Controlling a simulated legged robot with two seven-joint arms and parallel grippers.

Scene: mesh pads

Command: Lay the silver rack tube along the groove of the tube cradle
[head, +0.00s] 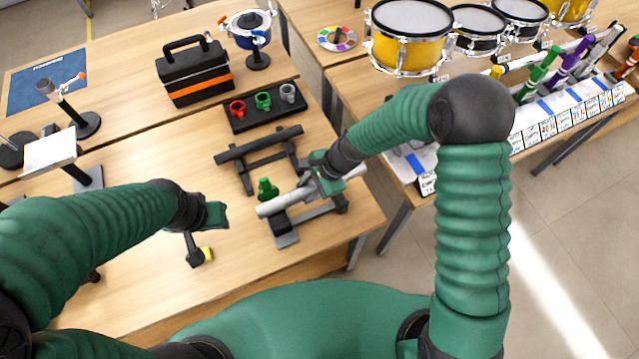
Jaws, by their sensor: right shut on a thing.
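The silver rack tube (275,206) lies slantwise at the right part of the wooden table, its left end lower in the picture. My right gripper (326,182) is shut on it near its middle. A dark frame (318,211), which looks like the tube cradle, stands under and just in front of the tube. I cannot tell whether the tube touches its groove, as the gripper and tube hide part of it. My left gripper (214,214) is over the table to the left, apart from the tube; its finger gap does not show clearly.
A dark stand with a dark bar (258,145) is behind the tube. A dark tool with a yellow end (203,256) lies below my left gripper. A cup tray (240,123) and toolbox (195,78) stand farther back.

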